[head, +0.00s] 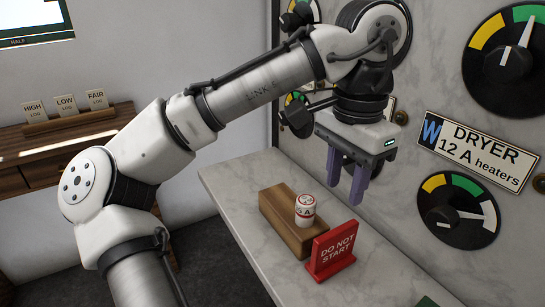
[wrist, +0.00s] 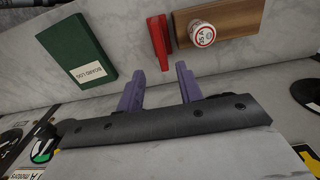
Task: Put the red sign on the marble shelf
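The red sign (head: 332,251), lettered "DO NOT START", stands upright on the marble shelf (head: 228,186), close to a wooden block. In the wrist view the sign (wrist: 159,42) is seen from above as a thin red shape. My gripper (head: 347,190) hangs above the shelf behind the sign, toward the wall, with its purple fingers pointing down. In the wrist view the gripper's fingers (wrist: 158,84) are spread apart with nothing between them. The sign is beyond the fingertips and apart from them.
A green "BOARD LOG" book (wrist: 78,60) lies on the shelf. Dials and a "DRYER" plate (head: 478,150) are on the marble wall. A wooden desk (head: 60,150) holding small signs stands at left.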

